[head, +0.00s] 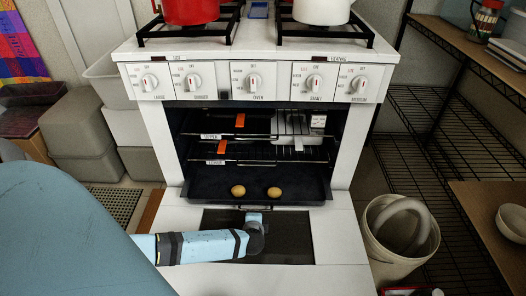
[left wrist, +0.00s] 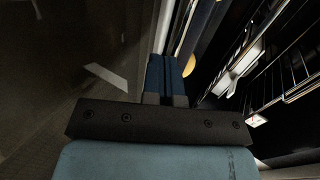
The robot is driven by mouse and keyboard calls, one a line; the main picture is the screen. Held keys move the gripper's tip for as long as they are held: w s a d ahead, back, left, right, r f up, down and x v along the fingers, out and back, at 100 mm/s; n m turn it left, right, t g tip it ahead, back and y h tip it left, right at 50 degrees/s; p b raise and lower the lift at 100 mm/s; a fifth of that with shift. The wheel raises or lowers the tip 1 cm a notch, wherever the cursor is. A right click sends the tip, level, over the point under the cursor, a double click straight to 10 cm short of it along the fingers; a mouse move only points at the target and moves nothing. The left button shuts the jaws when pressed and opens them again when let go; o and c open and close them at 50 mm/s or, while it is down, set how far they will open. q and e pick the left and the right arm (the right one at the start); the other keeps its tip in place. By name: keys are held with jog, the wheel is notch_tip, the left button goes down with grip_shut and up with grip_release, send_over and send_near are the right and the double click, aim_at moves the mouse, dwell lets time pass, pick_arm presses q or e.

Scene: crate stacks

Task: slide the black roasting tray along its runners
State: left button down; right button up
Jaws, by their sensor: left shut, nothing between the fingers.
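The black roasting tray (head: 220,184) sits low in the open oven, its front part out over the lowered door. Two yellowish round foods (head: 238,190) (head: 274,191) lie on it, apart from each other. My left gripper (head: 253,216) is over the door, just in front of the tray's front edge. In the left wrist view the left gripper's blue fingers (left wrist: 166,75) are shut together with nothing between them. The tray edge (left wrist: 205,30) and one food (left wrist: 189,65) show right beside the fingertips; I cannot tell if they touch. My right gripper is in neither view.
The lowered oven door (head: 340,235) has a dark window. A red pot (head: 190,10) and a white pot (head: 322,10) stand on the stove. A beige bin (head: 372,222) is at the right.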

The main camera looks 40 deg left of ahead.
aim_at(256, 201)
pick_arm(q)
jog(key=shift+w+a+b, duration=0.3)
jog(key=shift+w+a, duration=0.85)
jog(key=shift+w, duration=0.2)
jog(key=shift+w+a+b, duration=0.25)
jog(key=shift+w+a, duration=0.85)
jog(key=shift+w, duration=0.25)
jog(key=shift+w+a+b, duration=0.3)
jog(key=shift+w+a, duration=0.85)
jog(key=shift+w, duration=0.2)
jog(key=shift+w+a+b, duration=0.35)
jog(key=shift+w+a, duration=0.6)
jog(key=shift+w, duration=0.15)
jog(key=shift+w+a+b, duration=0.6)
jog(key=shift+w+a, duration=0.5)
jog(key=shift+w, duration=0.3)
jog(key=shift+s+d+r+p, duration=0.1)
jog(key=shift+s+d+p, duration=1)
jog(key=shift+s, duration=0.35)
jog(key=shift+s+d+p, duration=0.9)
jog(key=shift+s+d, duration=0.35)
jog(key=shift+s, duration=0.15)
jog(key=shift+s+d+p, duration=0.5)
jog(key=shift+s+d, duration=0.4)
jog(key=shift+s, duration=0.15)
